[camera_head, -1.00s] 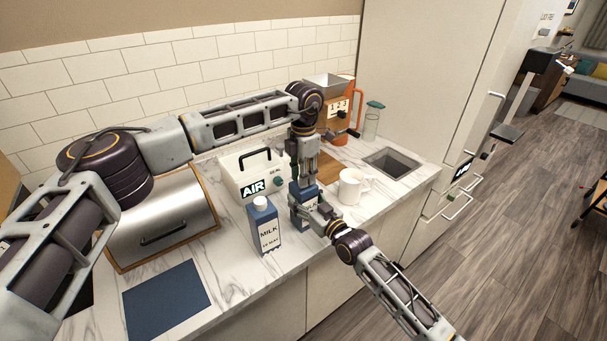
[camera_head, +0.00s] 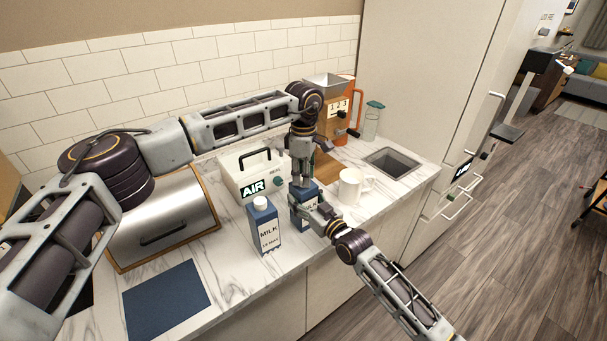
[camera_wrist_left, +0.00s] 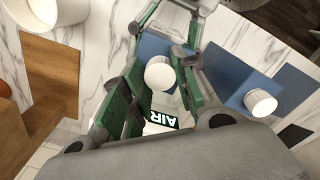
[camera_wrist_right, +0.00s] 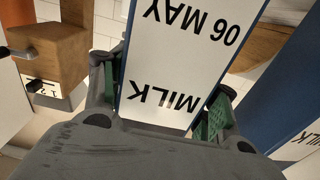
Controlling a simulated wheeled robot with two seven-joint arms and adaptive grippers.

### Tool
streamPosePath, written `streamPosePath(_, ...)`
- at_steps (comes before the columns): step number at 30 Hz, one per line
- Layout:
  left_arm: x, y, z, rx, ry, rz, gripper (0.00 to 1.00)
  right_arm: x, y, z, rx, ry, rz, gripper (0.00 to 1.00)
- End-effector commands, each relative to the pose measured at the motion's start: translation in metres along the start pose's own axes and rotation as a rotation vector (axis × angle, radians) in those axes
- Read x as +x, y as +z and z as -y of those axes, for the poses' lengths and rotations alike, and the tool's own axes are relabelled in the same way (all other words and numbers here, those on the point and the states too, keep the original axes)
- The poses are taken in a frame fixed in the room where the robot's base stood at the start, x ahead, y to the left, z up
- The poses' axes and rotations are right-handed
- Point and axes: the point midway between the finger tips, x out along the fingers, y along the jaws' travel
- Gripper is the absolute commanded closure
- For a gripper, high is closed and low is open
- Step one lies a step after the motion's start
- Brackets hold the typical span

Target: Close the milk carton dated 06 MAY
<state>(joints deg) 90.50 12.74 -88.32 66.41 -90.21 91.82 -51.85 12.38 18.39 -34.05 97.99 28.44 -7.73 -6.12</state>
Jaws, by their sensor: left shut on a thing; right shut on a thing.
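The blue and white milk carton dated 06 MAY (camera_wrist_right: 185,60) stands on the counter, and it also shows partly hidden in the head view (camera_head: 296,207). My right gripper (camera_head: 316,207) is shut on its sides, with green pads showing at both edges in the right wrist view. My left gripper (camera_head: 301,182) points down over the carton's top. In the left wrist view, its green-padded fingers are shut on the round white cap (camera_wrist_left: 159,74). The cap's seat on the carton is hidden.
A white box marked AIR (camera_head: 238,180) stands behind the cartons. A white mug (camera_head: 350,188) is close on the right. A grinder (camera_head: 328,115), a glass bottle (camera_head: 371,125) and a sink (camera_head: 392,162) lie beyond. A metal bread box (camera_head: 165,220) and blue mat (camera_head: 167,300) are left.

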Motion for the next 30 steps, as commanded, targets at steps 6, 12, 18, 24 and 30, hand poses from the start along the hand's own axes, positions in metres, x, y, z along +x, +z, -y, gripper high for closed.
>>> streamPosePath(6, -0.0008, -0.0011, -0.0009, 0.173, 0.002, -0.001, 0.8, -0.0003, 0.0012, 0.0003, 0.0, 0.0, 0.002, 1.0)
streamPosePath(12, -0.0006, -0.0012, -0.001, 0.335, 0.002, -0.001, 0.8, -0.0004, 0.0012, 0.0003, 0.0, 0.0, 0.002, 1.0)
streamPosePath(18, -0.0005, -0.0012, -0.001, 0.497, 0.002, -0.002, 0.8, -0.0004, 0.0013, 0.0004, 0.0, 0.0, 0.002, 1.0)
streamPosePath(24, -0.0003, -0.0012, -0.0011, 0.657, 0.002, -0.002, 0.8, -0.0004, 0.0013, 0.0005, 0.0, -0.001, 0.002, 1.0)
streamPosePath(30, -0.0003, -0.0012, -0.0011, 0.67, 0.002, -0.002, 0.68, -0.0004, 0.0012, 0.0006, 0.0, -0.001, 0.002, 1.0)
